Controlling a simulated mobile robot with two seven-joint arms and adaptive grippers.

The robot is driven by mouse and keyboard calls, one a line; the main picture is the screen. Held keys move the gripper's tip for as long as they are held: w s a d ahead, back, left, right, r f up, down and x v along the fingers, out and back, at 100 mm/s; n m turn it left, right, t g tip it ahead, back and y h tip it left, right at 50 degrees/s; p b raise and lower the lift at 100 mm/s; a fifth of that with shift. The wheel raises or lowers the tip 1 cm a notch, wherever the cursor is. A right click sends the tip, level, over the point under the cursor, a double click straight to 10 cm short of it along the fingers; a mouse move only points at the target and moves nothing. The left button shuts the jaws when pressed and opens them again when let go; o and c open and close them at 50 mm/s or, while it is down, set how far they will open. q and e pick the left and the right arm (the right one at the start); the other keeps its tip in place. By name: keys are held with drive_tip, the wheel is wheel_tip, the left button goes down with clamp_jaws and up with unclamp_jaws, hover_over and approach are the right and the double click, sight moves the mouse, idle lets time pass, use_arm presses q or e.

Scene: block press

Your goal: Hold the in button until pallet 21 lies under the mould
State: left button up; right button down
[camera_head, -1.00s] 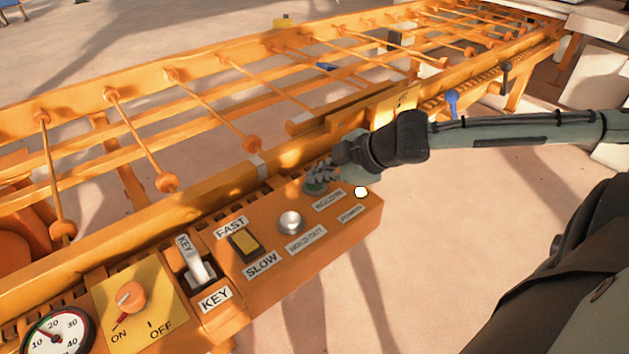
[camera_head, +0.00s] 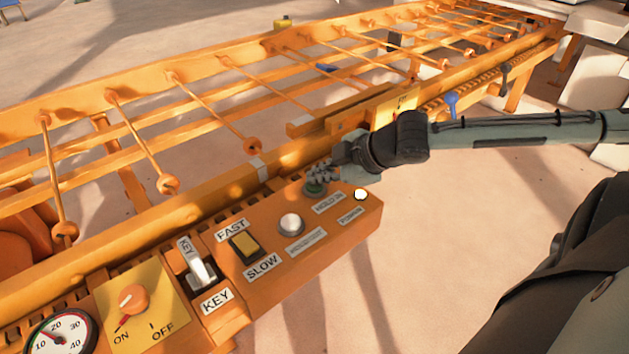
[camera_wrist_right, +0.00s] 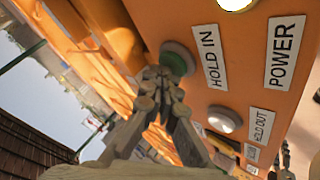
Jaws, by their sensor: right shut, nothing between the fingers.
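The green in button (camera_head: 315,189), beside the HOLD IN label (camera_head: 328,203), is on the orange control box (camera_head: 345,225). My right gripper (camera_head: 318,176) is shut and empty, with its fingertips at the button. In the right wrist view, the closed fingertips (camera_wrist_right: 160,76) overlap the edge of the green button (camera_wrist_right: 179,58); I cannot tell how far it is pressed. I cannot make out pallet 21 or the mould in these views. My left gripper is not in view.
The orange conveyor frame (camera_head: 215,183) with cross rods runs behind the box. On the panel are a silver button (camera_head: 291,224), a FAST/SLOW switch (camera_head: 245,246), a key switch (camera_head: 200,270), an ON/OFF knob (camera_head: 133,298) and a lit white lamp (camera_head: 361,194). A blue-topped lever (camera_head: 451,102) stands near my right arm.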

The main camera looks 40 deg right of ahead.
sight(317, 186)
drive_tip(key=shift+r+p, duration=0.45)
drive_tip(key=shift+r, duration=0.2)
wheel_tip(317, 186, up, 3)
drive_tip(key=p, duration=0.3)
drive_tip(key=shift+r, duration=1)
idle(0.5)
